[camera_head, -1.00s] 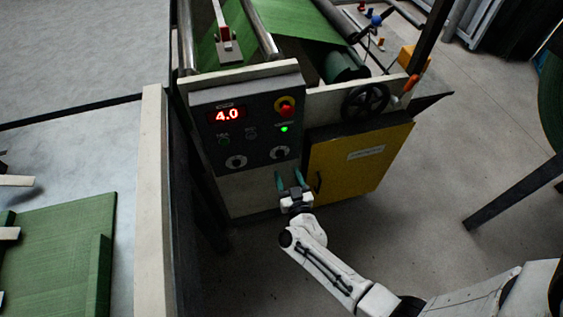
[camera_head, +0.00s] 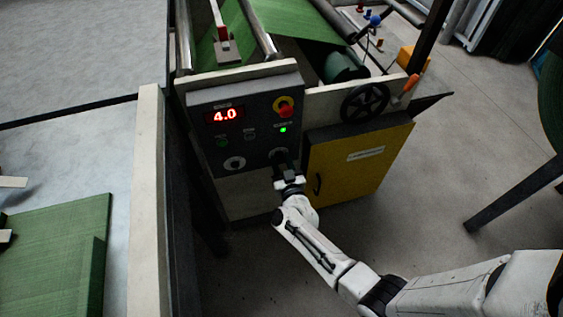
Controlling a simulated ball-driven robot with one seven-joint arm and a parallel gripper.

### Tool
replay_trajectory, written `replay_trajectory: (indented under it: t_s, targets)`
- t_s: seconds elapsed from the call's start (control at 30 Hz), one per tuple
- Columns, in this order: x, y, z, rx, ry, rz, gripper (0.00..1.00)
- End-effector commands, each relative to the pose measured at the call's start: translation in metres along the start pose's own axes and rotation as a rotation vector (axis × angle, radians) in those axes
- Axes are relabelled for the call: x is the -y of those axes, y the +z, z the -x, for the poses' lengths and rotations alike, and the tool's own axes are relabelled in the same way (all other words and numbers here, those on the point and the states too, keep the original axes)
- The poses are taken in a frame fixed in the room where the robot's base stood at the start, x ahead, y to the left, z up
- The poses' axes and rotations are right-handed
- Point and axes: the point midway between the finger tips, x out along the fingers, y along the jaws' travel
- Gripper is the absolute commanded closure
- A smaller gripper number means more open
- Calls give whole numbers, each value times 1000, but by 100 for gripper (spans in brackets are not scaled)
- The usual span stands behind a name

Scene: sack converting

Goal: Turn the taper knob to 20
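A dark control panel (camera_head: 257,147) on the machine's front carries a red display (camera_head: 224,115) reading 4.0. Two round knobs with pale dials sit low on the panel. The left knob (camera_head: 235,163) is clear of me. The right knob (camera_head: 279,153) is mostly hidden behind my gripper (camera_head: 280,164). The labels are too small to read, so I cannot tell which is the taper knob. My gripper's fingers are at the right knob, and I cannot tell whether they are closed on it or only around it.
A red emergency button (camera_head: 285,108) on yellow and a lit green lamp (camera_head: 283,129) are above the right knob. A yellow cabinet door (camera_head: 358,160) is right of the panel, below a black handwheel (camera_head: 366,102). A pale post (camera_head: 148,200) stands to the left.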

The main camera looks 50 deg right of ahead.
Motion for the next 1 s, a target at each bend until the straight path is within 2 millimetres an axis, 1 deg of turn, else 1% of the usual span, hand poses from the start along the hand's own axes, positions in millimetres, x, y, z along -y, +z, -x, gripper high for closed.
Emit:
replay_trajectory:
  t_s: [0.03, 0.37, 0.67, 0.87, 1.0]
  targets:
    - [0, 0, 0, 0, 0, 0, 68]
    - [0, 0, 0, 0, 0, 0, 99]
    - [0, 0, 0, 0, 0, -35, 100]
    - [0, 1, 1, 1, -1, -139, 100]
    - [0, 1, 1, 1, -1, -251, 100]
